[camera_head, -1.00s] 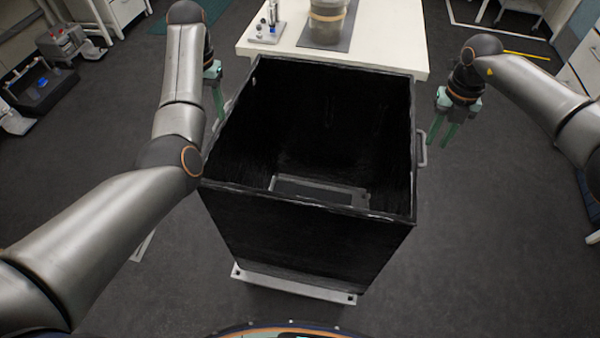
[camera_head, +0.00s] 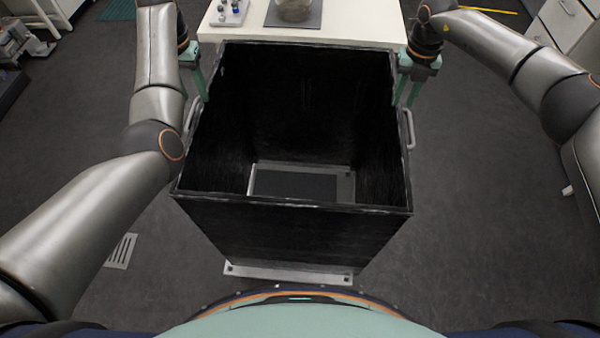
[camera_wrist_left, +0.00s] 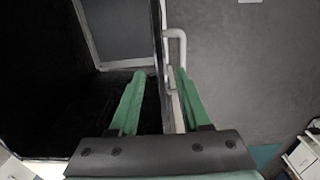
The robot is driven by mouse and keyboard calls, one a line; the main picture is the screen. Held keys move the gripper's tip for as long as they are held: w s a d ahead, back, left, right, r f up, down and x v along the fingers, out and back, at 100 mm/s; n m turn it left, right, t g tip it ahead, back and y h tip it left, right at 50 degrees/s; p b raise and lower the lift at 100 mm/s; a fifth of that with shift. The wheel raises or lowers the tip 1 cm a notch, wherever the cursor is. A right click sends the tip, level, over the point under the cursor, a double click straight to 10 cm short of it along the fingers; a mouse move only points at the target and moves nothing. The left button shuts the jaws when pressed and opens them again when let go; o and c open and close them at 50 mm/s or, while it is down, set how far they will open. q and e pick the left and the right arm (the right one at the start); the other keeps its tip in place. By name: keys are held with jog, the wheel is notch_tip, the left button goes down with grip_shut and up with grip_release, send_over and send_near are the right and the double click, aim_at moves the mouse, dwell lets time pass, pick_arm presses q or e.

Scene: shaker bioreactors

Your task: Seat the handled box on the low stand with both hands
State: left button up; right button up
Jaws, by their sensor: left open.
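The black open-topped box (camera_head: 290,235) is upright in the middle of the head view, with a pale handle on its left side (camera_head: 190,115) and one on its right side (camera_head: 409,128). A low pale stand (camera_head: 285,273) shows under its front edge, and a pale frame shows inside at the bottom; I cannot tell how the box rests on it. My left gripper (camera_head: 199,80) is open near the left wall. In the left wrist view its fingers (camera_wrist_left: 158,90) straddle the wall and handle line. My right gripper (camera_head: 408,92) is open and empty at the right rim, above the handle.
A white table (camera_head: 350,22) with a container (camera_head: 295,9) on a dark mat stands just behind the box. Drawer cabinets (camera_head: 565,22) are at the upper right. A floor grate (camera_head: 122,251) lies at left. The floor on both sides is largely clear.

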aim_at(204, 120)
pick_arm(q)
notch_tip(204, 120, down, 11)
pick_arm(e)
notch_tip(204, 120, down, 11)
pick_arm(q)
jog(key=c, duration=0.4)
pick_arm(e)
jog(key=c, duration=0.4)
pick_arm(q)
grip_shut()
pick_arm(e)
grip_shut()
dwell(0.3)
pick_arm(q)
jog(key=shift+w+r, duration=0.15)
jog(key=shift+r, duration=0.05)
pick_arm(e)
jog(key=shift+w+r, duration=0.15)
jog(key=shift+r, duration=0.1)
